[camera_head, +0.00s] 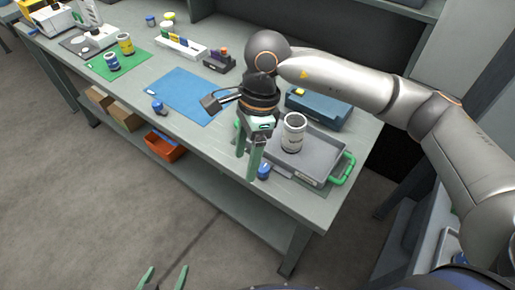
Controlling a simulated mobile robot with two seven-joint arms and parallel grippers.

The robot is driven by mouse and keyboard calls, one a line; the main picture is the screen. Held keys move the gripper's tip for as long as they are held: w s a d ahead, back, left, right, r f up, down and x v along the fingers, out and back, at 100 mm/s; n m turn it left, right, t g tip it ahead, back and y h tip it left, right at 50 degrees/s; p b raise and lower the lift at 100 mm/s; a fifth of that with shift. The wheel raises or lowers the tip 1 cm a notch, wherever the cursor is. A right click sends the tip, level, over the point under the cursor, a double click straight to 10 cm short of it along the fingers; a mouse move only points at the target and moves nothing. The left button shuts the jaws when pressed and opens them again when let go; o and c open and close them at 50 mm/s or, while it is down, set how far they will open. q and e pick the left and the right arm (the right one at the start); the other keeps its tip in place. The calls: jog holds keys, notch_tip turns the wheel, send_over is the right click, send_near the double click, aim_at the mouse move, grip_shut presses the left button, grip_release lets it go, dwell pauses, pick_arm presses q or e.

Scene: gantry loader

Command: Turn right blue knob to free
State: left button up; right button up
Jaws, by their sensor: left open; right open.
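The right blue knob (264,172) is at the table's front edge, by the near-left side of the grey tray (312,178). Its setting cannot be read. My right gripper (246,165) points down, open, with green fingers just left of this knob. One finger is close beside it; I cannot tell whether they touch. Nothing shows between the fingers. Another blue knob (158,107) is farther left near the front edge, beside the blue mat (186,95). My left gripper (165,277) is open and empty at the bottom edge, away from the table; only its fingertips show clearly.
A white canister (293,133) stands in the tray, which has a green handle (344,170). A dark blue case (320,107) lies behind it. A green mat (118,64) with jars is far left. An orange bin (165,145) sits on the lower shelf. The floor in front is clear.

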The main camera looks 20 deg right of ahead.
aim_at(263, 167)
jog(key=w+d+r+t+h, duration=0.2)
jog(key=w+d+h, duration=0.1)
jog(key=w+d, duration=0.15)
jog(key=f, duration=0.4)
jog(key=f+p, duration=0.1)
jog(key=f, duration=0.3)
jog(key=f+p, duration=0.1)
jog(key=f, duration=0.3)
jog(key=shift+s+d+f, duration=0.1)
jog(key=shift+s+d, duration=0.1)
jog(key=shift+s, duration=0.1)
jog(key=shift+c, duration=0.4)
grip_shut()
